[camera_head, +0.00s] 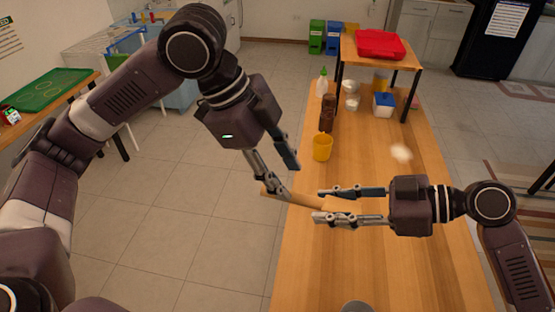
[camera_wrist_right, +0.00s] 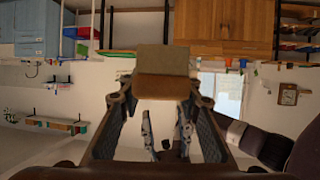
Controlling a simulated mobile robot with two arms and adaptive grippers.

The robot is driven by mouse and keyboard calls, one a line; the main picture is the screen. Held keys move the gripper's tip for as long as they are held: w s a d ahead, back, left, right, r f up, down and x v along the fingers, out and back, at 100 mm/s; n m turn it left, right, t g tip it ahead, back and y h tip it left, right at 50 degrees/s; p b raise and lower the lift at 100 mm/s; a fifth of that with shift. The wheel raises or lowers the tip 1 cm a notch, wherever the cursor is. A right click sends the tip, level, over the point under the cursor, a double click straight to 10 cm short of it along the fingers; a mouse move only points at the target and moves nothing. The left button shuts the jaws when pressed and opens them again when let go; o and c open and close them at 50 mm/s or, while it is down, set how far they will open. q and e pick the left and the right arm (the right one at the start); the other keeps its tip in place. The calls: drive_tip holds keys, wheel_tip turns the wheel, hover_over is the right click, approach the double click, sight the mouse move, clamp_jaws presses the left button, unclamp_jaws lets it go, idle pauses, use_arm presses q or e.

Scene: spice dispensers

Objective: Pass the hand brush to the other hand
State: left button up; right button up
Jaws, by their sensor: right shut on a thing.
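The hand brush (camera_head: 300,200) shows as a light wooden strip over the table's left edge. My right gripper (camera_head: 325,205) is shut on its right part, with the fingers on either side of it. In the right wrist view the brush's end (camera_wrist_right: 165,72) is a tan and brown block between the fingertips. My left gripper (camera_head: 292,182) is open above the brush's left part. Its lower finger overlaps the wood in the picture; I cannot tell whether they touch. The left fingers also show apart in the right wrist view (camera_wrist_right: 168,130). The bristles are not clearly visible.
The wooden table (camera_head: 350,270) is mostly clear in front. A yellow cup (camera_head: 322,148), brown bottles (camera_head: 327,113) and a blue-lidded container (camera_head: 383,104) stand farther back. A small raised table (camera_head: 350,48) carries a red tray (camera_head: 380,44). A pale blurred thing (camera_head: 401,153) lies to the right.

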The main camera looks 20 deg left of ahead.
sight(300, 196)
use_arm(q)
drive_tip(key=x, duration=0.8)
drive_tip(key=shift+w+d+f, duration=0.15)
drive_tip(key=shift+f, duration=0.1)
drive_tip(key=shift+c, duration=0.4)
clamp_jaws()
use_arm(e)
drive_tip(key=o, duration=1.3)
